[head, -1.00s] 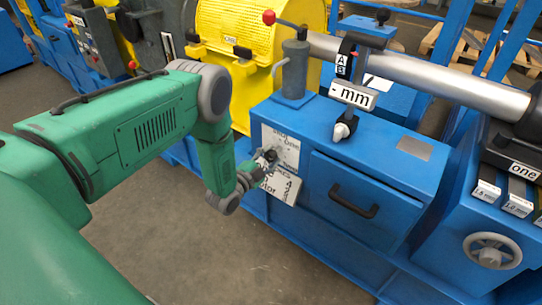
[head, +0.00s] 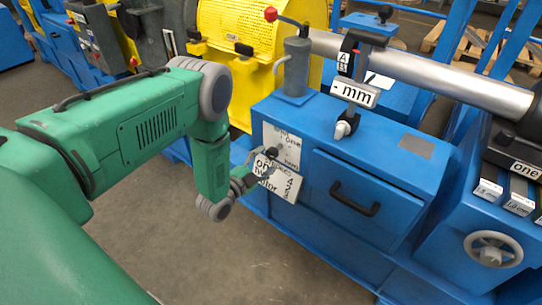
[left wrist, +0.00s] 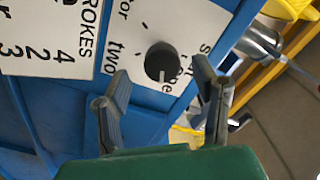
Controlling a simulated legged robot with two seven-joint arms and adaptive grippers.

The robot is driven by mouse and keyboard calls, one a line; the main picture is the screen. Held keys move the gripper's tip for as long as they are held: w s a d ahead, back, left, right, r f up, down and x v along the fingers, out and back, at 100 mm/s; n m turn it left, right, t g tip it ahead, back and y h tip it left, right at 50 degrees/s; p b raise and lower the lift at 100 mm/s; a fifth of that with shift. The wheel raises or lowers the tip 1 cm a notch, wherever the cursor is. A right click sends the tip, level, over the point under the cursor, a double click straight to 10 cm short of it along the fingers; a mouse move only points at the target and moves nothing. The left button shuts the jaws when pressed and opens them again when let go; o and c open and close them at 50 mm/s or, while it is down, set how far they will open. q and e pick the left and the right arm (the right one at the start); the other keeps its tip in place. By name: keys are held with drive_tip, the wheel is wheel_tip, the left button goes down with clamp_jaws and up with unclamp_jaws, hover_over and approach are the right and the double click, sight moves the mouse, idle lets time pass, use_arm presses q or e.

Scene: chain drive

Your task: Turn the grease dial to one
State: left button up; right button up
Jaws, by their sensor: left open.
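The grease dial is a round black knob (left wrist: 163,62) with a white pointer line, on a white label plate (left wrist: 195,22). In the left wrist view the line points down the picture, near a word partly hidden that seems to be "one". "two" is printed to the left of the knob. The dial (head: 271,152) also shows in the head view on the blue cabinet's front. My left gripper (left wrist: 162,72) is open, its grey fingers on either side of the knob in the picture, apparently without touching it. It also shows in the head view (head: 260,170). My right gripper is out of view.
A second white label plate (head: 280,183) sits below the dial's plate. A drawer with a black handle (head: 354,200) is to the right. A grey pump-like cylinder (head: 296,66) stands on the cabinet (head: 385,135). Open floor (head: 215,260) lies in front.

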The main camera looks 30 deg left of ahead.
use_arm(q)
drive_tip(key=s, duration=0.8)
drive_tip(key=shift+s+a, duration=0.2)
drive_tip(key=shift+a, duration=0.1)
drive_tip(key=shift+f, duration=0.1)
